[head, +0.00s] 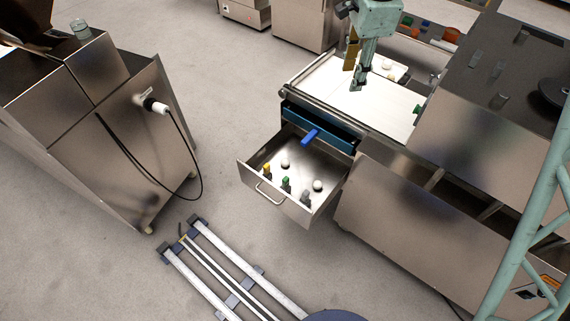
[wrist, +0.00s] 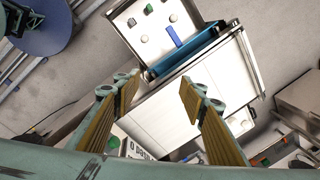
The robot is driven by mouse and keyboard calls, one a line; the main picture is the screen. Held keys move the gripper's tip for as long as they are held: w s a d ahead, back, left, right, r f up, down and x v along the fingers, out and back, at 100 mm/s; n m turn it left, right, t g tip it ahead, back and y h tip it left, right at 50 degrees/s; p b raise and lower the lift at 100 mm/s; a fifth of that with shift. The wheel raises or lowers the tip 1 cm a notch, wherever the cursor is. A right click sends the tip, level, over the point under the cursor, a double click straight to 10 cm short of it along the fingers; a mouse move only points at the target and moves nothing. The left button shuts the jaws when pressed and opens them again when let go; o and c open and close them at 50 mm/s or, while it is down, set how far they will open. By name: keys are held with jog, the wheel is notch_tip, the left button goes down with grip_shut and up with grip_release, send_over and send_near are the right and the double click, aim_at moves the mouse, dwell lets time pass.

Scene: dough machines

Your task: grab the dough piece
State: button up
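Two pale round dough pieces lie apart in the open steel drawer (head: 262,190): one (head: 284,166) toward the back and one (head: 317,185) toward the right. Pale round pieces (head: 387,64) also lie on a small white tray behind the belt. My gripper (head: 357,82) hangs above the white belt (head: 345,95). In the wrist view its two fingers (wrist: 152,98) are spread wide, with only the belt showing between them.
A blue tool (head: 309,136) lies by the blue strip (head: 330,128) at the drawer's back. Yellow, green and grey items (head: 286,184) stand along the drawer's front. A steel machine (head: 500,125) stands right of the belt. Another steel cabinet (head: 130,130) stands left across open floor.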

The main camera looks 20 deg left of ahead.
jog(key=w+a+f+m, duration=0.25)
jog(key=a+f, duration=0.35)
jog(key=f, duration=0.4)
jog(key=w+a+f+m, duration=0.25)
jog(key=a+f, duration=0.35)
jog(key=f, duration=0.4)
jog(key=m+g, duration=0.2)
jog(key=m, duration=0.1)
send_over(285, 160)
notch_tip(285, 160, down, 22)
jog(key=shift+s+a+f+h+b, duration=0.1)
jog(key=shift+a+f+h+b, duration=0.15)
jog(key=shift+b, duration=0.2)
jog(key=shift+f+b, duration=0.55)
jog(key=shift+f, duration=3.65)
jog(key=shift+d+f+b, duration=0.15)
jog(key=shift+f+b, duration=0.1)
jog(key=shift+f, duration=0.65)
jog(key=shift+d+f+b, duration=0.1)
jog(key=shift+f+b, duration=0.1)
jog(key=shift+f, duration=1.55)
